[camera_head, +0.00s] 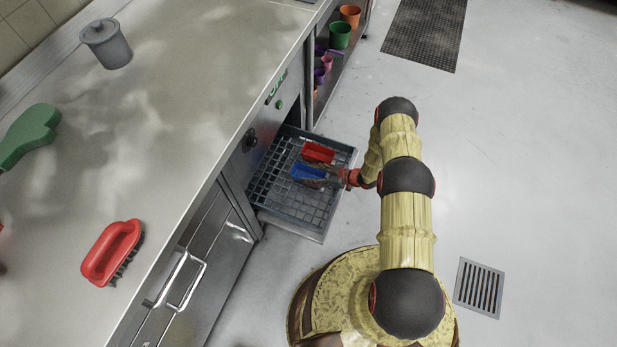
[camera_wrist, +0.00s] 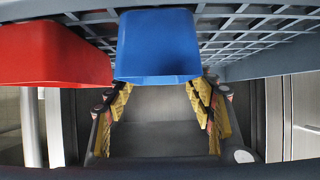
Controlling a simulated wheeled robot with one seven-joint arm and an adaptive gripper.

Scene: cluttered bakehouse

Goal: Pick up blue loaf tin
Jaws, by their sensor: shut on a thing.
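The blue loaf tin (camera_head: 306,173) is at the pulled-out grey grid rack (camera_head: 275,205), beside a red tin (camera_head: 318,152). My gripper (camera_head: 322,179) reaches it from the right and is shut on it. In the wrist view the blue tin (camera_wrist: 158,45) fills the upper middle, with my gripper's fingers (camera_wrist: 163,86) on either side of its near end. The red tin (camera_wrist: 50,55) is close on the left there. Whether the blue tin touches the rack or is slightly raised, I cannot tell.
The steel counter (camera_head: 190,90) stands left of the rack and carries a red brush (camera_head: 111,252), a grey lidded pot (camera_head: 106,44) and a green object (camera_head: 30,137). Coloured pots, one green (camera_head: 340,36), sit on a low shelf beyond. The floor on the right is open.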

